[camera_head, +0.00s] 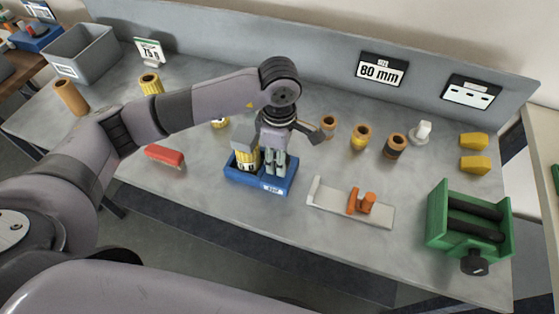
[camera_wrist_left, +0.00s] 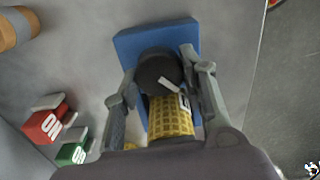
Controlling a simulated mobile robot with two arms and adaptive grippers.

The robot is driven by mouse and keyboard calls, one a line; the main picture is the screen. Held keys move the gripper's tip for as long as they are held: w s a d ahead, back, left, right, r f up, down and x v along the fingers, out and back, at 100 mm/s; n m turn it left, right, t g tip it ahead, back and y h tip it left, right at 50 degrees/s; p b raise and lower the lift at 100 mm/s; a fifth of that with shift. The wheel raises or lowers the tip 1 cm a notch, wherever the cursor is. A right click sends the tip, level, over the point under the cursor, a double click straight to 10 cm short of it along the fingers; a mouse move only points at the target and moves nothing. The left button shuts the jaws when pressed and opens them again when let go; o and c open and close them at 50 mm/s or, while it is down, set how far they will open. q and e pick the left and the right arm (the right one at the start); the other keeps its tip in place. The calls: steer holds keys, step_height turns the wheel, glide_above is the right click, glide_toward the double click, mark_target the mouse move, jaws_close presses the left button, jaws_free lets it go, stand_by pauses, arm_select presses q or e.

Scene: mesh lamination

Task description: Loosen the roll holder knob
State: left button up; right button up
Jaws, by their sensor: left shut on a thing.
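The blue roll holder (camera_head: 260,180) stands on the grey table in the middle of the head view. A round black knob (camera_wrist_left: 158,70) with a white pointer mark sits above the holder's blue base (camera_wrist_left: 150,38). My left gripper (camera_head: 268,158) points down over the holder. In the left wrist view its fingers (camera_wrist_left: 165,82) are on either side of the knob, shut on it. The knob is hidden in the head view. My right gripper is out of view.
A grey plate with an orange clamp (camera_head: 360,202) lies right of the holder. A green roller unit (camera_head: 467,221) with a black knob stands farther right. A red block (camera_head: 165,155) is on the left. Several rolls stand behind. Bare table lies in front of the holder.

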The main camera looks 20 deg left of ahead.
arm_select(q)
steer(key=n+b, duration=0.3)
steer(key=n, duration=0.2)
steer(key=shift+f+n+b, duration=0.15)
steer(key=shift+n+b, duration=0.15)
steer(key=shift+b, duration=0.1)
steer(key=shift+n+b, duration=1.05)
steer(key=shift+n, duration=0.95)
steer(key=o, duration=1.2)
steer(key=shift+s, duration=0.1)
steer(key=shift+c, duration=0.2)
step_height(320, 180, up, 12)
